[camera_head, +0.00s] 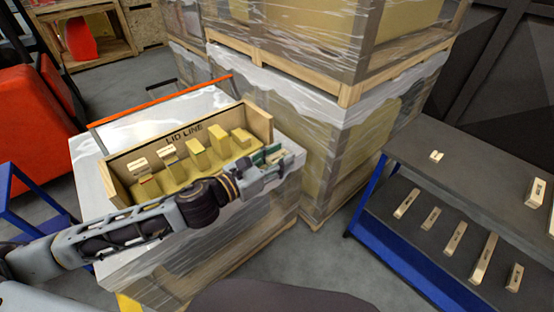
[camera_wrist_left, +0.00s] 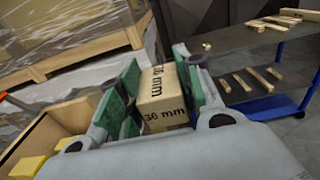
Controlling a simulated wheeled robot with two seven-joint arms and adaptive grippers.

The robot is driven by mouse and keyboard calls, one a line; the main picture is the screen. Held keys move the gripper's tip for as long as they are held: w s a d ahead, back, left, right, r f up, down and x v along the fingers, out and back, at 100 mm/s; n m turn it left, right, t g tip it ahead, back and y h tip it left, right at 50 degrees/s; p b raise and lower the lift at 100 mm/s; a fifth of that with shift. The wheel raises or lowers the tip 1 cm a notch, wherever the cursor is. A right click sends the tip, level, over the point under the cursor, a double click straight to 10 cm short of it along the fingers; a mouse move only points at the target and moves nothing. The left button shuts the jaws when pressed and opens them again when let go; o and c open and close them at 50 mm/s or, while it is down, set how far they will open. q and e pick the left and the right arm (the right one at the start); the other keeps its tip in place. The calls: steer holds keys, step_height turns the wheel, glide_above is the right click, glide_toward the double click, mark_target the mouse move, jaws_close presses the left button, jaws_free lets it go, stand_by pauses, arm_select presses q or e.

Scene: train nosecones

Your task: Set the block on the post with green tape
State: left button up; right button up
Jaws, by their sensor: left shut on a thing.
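My left gripper (camera_head: 274,157) is shut on a wooden block (camera_wrist_left: 162,98) marked "36 mm", which sits between its green pads in the left wrist view. In the head view the gripper is at the right end of a wooden crate (camera_head: 262,124) lettered "LID LINE". Several yellow posts (camera_head: 198,157) of different heights stand in the crate, and some at the left carry pale blocks (camera_head: 138,163). A reddish band shows on the leftmost post. I cannot make out green tape on any post; my arm hides part of the crate's front. My right gripper is out of view.
The crate stands on a wrapped pallet load (camera_head: 200,262). A taller wrapped stack (camera_head: 330,130) rises behind it. At the right, a dark bench with blue legs (camera_head: 470,175) holds several wooden blocks (camera_head: 431,218). A red machine (camera_head: 32,120) stands at the left.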

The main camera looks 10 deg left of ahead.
arm_select(q)
steer(key=shift+w+d, duration=0.1)
stand_by(0.5)
steer(key=w+d+f+m+g+h, duration=0.4)
steer(key=f+g, duration=0.1)
steer(key=shift+w+d+f+m+g, duration=0.2)
steer(key=shift+w+f+m+g, duration=0.05)
steer(key=shift+f+m+g, duration=0.1)
stand_by(0.9)
steer(key=shift+d+r, duration=0.1)
stand_by(0.5)
step_height(320, 180, up, 11)
steer(key=w+d+n+t+y, duration=0.2)
steer(key=n+t+y, duration=0.7)
steer(key=n+y, duration=0.3)
steer(key=shift+w+r+t+y, duration=0.15)
steer(key=shift+t+y, duration=0.2)
steer(key=shift+y, duration=1.05)
steer(key=shift+n, duration=0.35)
steer(key=shift+a+h, duration=0.1)
steer(key=shift+h, duration=0.2)
stand_by(0.5)
